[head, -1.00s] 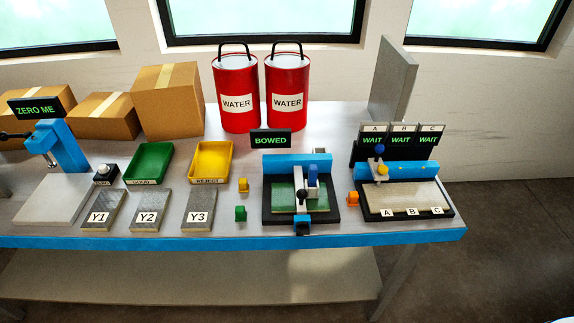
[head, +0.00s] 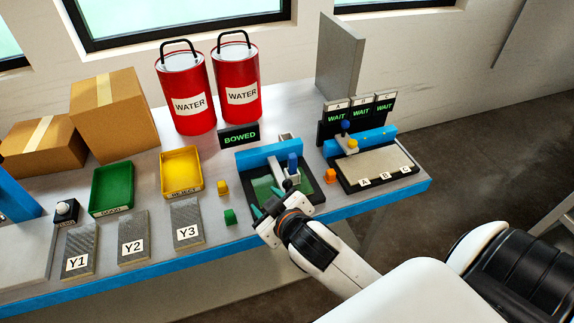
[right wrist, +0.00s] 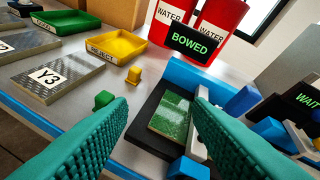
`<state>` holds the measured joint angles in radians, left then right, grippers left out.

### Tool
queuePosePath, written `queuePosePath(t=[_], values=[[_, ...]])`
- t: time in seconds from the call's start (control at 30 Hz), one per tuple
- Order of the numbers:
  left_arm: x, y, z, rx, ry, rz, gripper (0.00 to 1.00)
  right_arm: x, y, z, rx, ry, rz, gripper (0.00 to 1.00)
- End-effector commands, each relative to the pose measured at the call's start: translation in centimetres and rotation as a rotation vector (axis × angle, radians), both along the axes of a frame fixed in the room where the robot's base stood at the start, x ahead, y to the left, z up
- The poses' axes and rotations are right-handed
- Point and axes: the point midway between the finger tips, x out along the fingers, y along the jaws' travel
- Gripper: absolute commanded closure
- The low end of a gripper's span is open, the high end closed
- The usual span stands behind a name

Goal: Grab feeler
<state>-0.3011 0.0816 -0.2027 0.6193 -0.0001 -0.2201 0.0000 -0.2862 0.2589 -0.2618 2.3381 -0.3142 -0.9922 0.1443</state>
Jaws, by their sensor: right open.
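No part is labelled feeler, so I cannot tell which one it is. Small coloured pieces stand near the press-like fixture (head: 309,204) with the BOWED sign: a green one (head: 230,217), a yellow one (head: 222,188) and an orange one (head: 330,176). The fixture has a blue bar, a blue knob (head: 292,163) and a green plate (right wrist: 172,117). My right gripper (head: 273,200) is open over the fixture's front-left part. In the right wrist view its teal fingers frame the green plate, with the green piece (right wrist: 103,99) beside the left finger. My left gripper is out of view.
Grey plates Y1 (head: 80,245), Y2 (head: 133,230) and Y3 (head: 186,214) lie left. Green (head: 98,188) and yellow (head: 168,173) trays stand behind them, red water drums (head: 187,88) at the back. A WAIT station (head: 384,177) stands right.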

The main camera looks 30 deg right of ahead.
Motion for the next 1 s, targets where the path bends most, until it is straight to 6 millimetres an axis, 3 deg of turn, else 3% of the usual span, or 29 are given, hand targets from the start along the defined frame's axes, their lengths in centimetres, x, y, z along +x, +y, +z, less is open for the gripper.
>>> queuePosePath(t=[0.17,0.3,0.4,0.5,0.63,0.77,0.87,0.97,1.0], values=[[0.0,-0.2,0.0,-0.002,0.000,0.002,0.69,4.8,2.0,6.2,-0.082,-0.316,0.115,0.55],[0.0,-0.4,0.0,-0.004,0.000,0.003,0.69,7.5,5.5,12.6,-0.185,-0.633,0.293,0.55],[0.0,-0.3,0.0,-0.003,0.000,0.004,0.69,8.0,9.4,17.0,-0.294,-0.879,0.502,0.55],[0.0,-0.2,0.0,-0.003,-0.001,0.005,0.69,7.2,13.4,19.3,-0.425,-1.072,0.763,0.55],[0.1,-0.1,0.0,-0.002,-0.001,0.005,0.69,5.6,17.0,18.6,-0.631,-1.199,1.151,0.55],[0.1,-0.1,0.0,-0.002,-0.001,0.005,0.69,5.1,17.1,14.8,-0.867,-1.144,1.561,0.55],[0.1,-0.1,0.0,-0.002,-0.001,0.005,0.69,5.8,14.0,11.3,-1.051,-0.956,1.854,0.55],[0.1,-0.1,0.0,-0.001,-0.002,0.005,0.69,7.3,8.3,8.5,-1.214,-0.643,2.090,0.55],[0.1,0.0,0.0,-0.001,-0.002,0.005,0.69,7.9,5.5,7.9,-1.264,-0.494,2.158,0.55]])
